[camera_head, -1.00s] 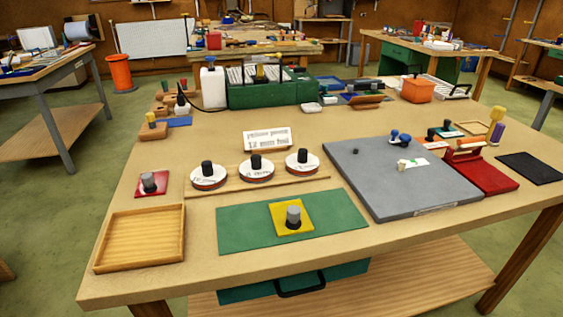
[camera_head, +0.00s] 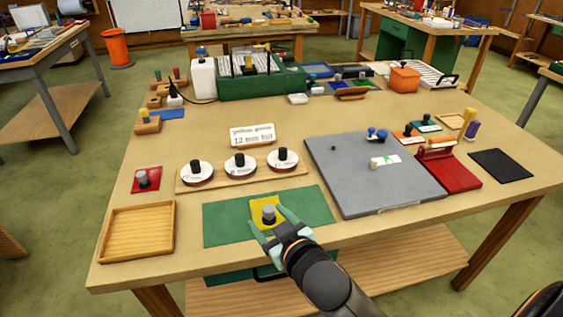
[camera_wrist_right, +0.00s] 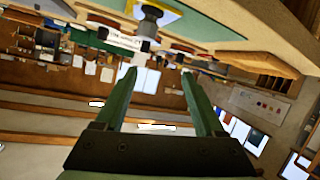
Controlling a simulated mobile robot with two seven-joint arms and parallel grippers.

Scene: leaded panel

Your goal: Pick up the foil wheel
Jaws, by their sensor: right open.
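Three foil wheels, white discs with black knobs, stand in a row on a wooden strip (camera_head: 222,181): the left wheel (camera_head: 197,177), the middle wheel (camera_head: 240,169) and the right wheel (camera_head: 283,164). Their labels are too small to read. A card (camera_head: 252,136) behind them seems to read "yellow piece 12 mm foil". The yellow piece (camera_head: 259,205) with a grey knob lies on a green mat (camera_head: 225,225). My right gripper (camera_head: 266,214) is open and empty, in front of the wheels, its fingers overlapping the yellow piece in the head view. In the wrist view the gripper (camera_wrist_right: 158,70) has nothing between its fingers.
A wooden tray (camera_head: 103,233) and a red piece (camera_head: 146,178) are at the left. A grey board (camera_head: 350,170) and a red box (camera_head: 450,170) are at the right. A green rack (camera_head: 235,85) and a white bottle (camera_head: 203,78) stand behind. The tabletop between is clear.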

